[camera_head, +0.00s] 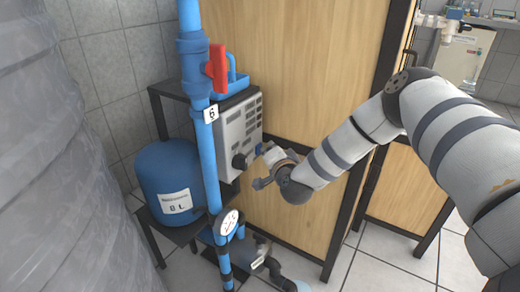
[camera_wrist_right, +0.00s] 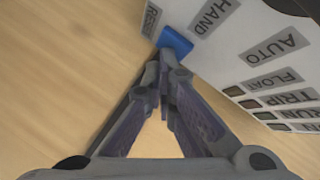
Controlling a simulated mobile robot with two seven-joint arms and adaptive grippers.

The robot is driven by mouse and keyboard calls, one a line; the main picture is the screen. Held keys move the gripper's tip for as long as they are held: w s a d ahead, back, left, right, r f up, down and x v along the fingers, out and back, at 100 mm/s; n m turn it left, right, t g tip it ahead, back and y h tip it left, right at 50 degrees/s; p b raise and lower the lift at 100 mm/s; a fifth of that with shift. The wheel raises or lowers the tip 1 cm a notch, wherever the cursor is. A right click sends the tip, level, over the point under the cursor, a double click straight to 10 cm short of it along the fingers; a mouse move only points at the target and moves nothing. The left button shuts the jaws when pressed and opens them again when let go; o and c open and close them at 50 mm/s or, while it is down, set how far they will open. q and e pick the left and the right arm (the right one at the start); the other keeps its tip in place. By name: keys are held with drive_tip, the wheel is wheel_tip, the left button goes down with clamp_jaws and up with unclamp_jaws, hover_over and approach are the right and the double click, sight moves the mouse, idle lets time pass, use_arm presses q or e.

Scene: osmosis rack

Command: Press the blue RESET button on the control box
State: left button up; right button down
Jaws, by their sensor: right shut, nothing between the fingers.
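The control box (camera_head: 237,135) is a pale box on a dark frame behind the blue pipe in the head view. Its white panel (camera_wrist_right: 235,48) fills the upper right of the wrist view, with printed labels HAND, AUTO, FLOAT, TRIP and RUN. The blue button (camera_wrist_right: 177,40) sticks out at the panel's edge beside a partly readable RESET label (camera_wrist_right: 151,19). My right gripper (camera_wrist_right: 166,62) is shut and empty, its fingertips right at the button; I cannot tell whether they touch it. In the head view my right gripper (camera_head: 266,165) is beside the box. My left gripper is not in view.
A vertical blue pipe (camera_head: 207,150) with a red valve handle (camera_head: 217,68) and a gauge (camera_head: 229,222) stands before the box. A blue tank (camera_head: 166,170) stands left. A wooden panel (camera_head: 310,60) rises close behind my right gripper. A large grey tank (camera_head: 50,150) fills the left.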

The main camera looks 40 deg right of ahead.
drive_tip(key=shift+s+d+p, duration=0.15)
drive_tip(key=shift+s+p, duration=0.2)
drive_tip(key=shift+s, duration=0.25)
drive_tip(key=s+p, duration=0.1)
drive_tip(key=s, duration=0.1)
drive_tip(key=s+d+p, duration=0.1)
drive_tip(key=s, duration=0.2)
drive_tip(key=shift+d+p, duration=0.2)
drive_tip(key=shift+p, duration=0.1)
idle(0.4)
